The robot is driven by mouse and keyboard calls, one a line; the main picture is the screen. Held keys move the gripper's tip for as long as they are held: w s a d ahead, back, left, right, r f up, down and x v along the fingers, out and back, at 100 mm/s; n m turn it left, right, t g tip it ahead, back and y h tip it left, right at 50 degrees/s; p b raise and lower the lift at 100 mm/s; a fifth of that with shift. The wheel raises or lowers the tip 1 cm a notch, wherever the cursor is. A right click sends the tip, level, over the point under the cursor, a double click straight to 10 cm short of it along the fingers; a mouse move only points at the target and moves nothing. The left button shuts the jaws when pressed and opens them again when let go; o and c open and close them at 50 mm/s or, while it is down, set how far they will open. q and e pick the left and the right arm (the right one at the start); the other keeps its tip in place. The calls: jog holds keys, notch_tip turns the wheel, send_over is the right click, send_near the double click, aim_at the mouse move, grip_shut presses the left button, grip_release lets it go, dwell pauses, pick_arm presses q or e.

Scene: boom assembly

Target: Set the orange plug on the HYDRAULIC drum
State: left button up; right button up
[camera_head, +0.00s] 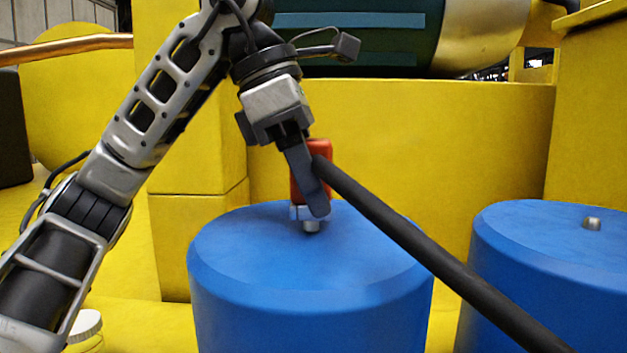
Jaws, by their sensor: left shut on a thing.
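The orange plug (321,149) is held upright in my left gripper (313,200), which is shut on it. A finger covers much of the plug's front. The plug is over the top of the middle blue drum (310,290). Pale metal shows below the plug, with a small metal stub (311,227) at the drum top. I cannot tell whether the plug touches the stub or sits just above it. A thick black hose (420,240) runs from the plug down to the lower right. No HYDRAULIC label is readable. My right gripper is out of view.
A second blue drum (560,270) with a bare metal stub (592,223) stands at the right. Yellow walls (440,140) rise behind the drums. A dark green and brass-coloured cylinder (470,40) lies above. A white round cap (86,326) is at the lower left.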

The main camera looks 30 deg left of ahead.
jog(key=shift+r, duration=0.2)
pick_arm(q)
jog(key=shift+f+b, duration=0.5)
jog(key=shift+f, duration=0.35)
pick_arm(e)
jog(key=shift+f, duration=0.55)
pick_arm(q)
jog(key=o, duration=1.4)
jog(key=shift+r, duration=0.15)
jog(key=p+v, duration=0.5)
jog(key=v, duration=1)
jog(key=shift+r, duration=0.3)
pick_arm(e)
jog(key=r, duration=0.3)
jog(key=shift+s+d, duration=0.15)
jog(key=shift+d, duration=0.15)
